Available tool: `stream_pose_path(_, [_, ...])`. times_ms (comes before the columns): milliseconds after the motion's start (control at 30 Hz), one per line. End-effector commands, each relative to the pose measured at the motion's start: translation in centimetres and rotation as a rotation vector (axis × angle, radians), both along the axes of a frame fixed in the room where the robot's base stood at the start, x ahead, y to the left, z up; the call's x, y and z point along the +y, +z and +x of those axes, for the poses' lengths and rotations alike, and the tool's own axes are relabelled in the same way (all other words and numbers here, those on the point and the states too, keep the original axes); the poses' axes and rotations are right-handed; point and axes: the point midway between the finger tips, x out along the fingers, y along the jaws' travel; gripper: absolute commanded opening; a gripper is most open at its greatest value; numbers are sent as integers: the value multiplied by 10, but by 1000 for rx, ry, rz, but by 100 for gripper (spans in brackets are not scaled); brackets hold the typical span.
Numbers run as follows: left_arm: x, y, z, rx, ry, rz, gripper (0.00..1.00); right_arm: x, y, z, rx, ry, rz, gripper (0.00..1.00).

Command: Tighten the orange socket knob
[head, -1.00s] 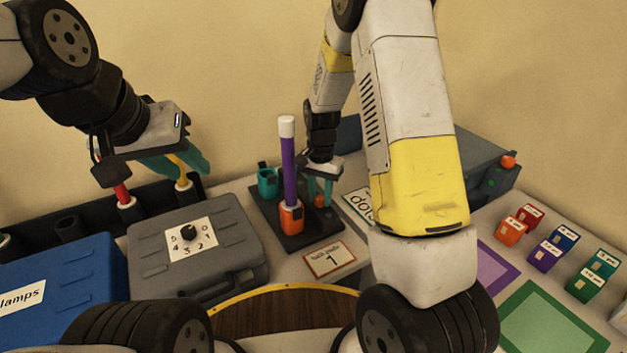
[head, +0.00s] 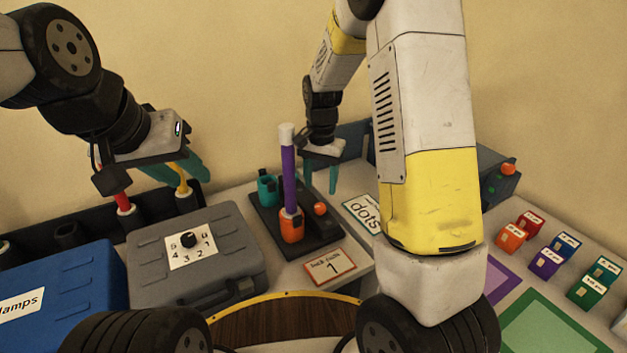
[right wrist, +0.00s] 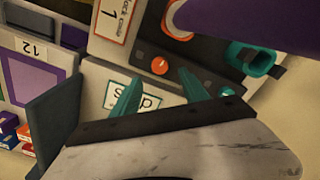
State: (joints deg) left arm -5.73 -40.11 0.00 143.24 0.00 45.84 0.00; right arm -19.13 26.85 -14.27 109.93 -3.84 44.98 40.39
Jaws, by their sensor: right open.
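The orange socket (head: 291,228) stands on a dark base plate (head: 322,243), with a white-topped purple rod (head: 289,180) upright in it. Its round orange knob (head: 320,208) is on the plate just to the right. In the right wrist view the knob (right wrist: 159,66) shows a pale mark on its top. My right gripper (head: 320,186) is open and empty, above and beyond the knob, with its fingertips (right wrist: 158,88) apart from it. My left gripper (head: 187,174) is at the rack on the left, its teal fingers apart near a yellow rod (head: 183,178).
A teal socket (head: 268,188) sits on the same plate. A grey case (head: 197,257) with a dial and a blue case (head: 60,295) stand left. Small coloured boxes (head: 547,262) are at right.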

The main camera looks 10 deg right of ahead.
Motion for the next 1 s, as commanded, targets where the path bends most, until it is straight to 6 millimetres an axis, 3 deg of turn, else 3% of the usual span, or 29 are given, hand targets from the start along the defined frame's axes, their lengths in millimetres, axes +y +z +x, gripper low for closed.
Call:
stream_pose_path(400, [0, 0, 0, 0, 0, 0, 36, 0, 7, 0, 3, 4, -1, 51])
stream_pose_path(533, [0, 0, 0, 0, 0, 0, 36, 1, 5, 3, 24, 76, -12, 51])
stream_pose_path(667, [0, 0, 0, 0, 0, 0, 36, 4, 3, 10, 83, 270, -37, 51])
stream_pose_path(1000, [0, 0, 0, 0, 0, 0, 36, 16, 0, 26, 331, 948, -47, 51])
